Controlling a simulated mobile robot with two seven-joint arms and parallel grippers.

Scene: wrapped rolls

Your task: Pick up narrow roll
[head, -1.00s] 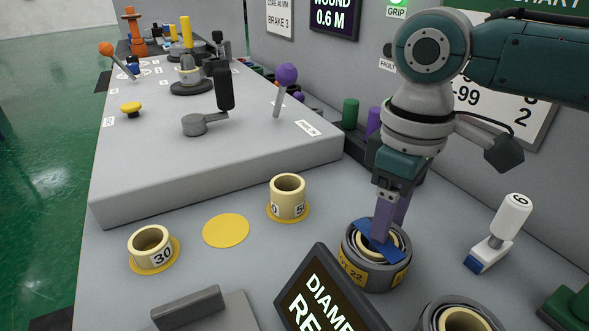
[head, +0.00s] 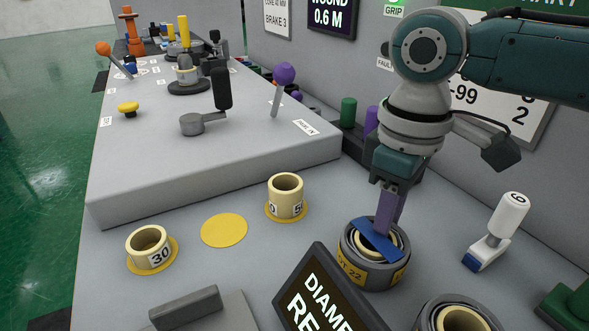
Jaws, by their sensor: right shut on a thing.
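A short round roll (head: 374,277) with a dark grey outside, yellow "LOT 22" labels and cream rings inside stands upright on the grey bench, right of centre. My right gripper (head: 384,232) reaches down into its top from above. Its purple fingers are close together and shut at the roll's inner rings; the exact contact is hidden. A blue strip (head: 378,243) lies slantwise at the fingertips across the roll's top and covers part of the opening. The roll appears to rest on the bench. My left gripper is not in view.
Cream cores marked 30 (head: 149,249) and 50 (head: 286,196) stand on yellow discs, with a bare yellow disc (head: 223,230) between them. Another grey roll (head: 436,312) is at the bottom edge. A dark sign (head: 325,292) and a white-handled tool (head: 496,232) flank the held roll.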

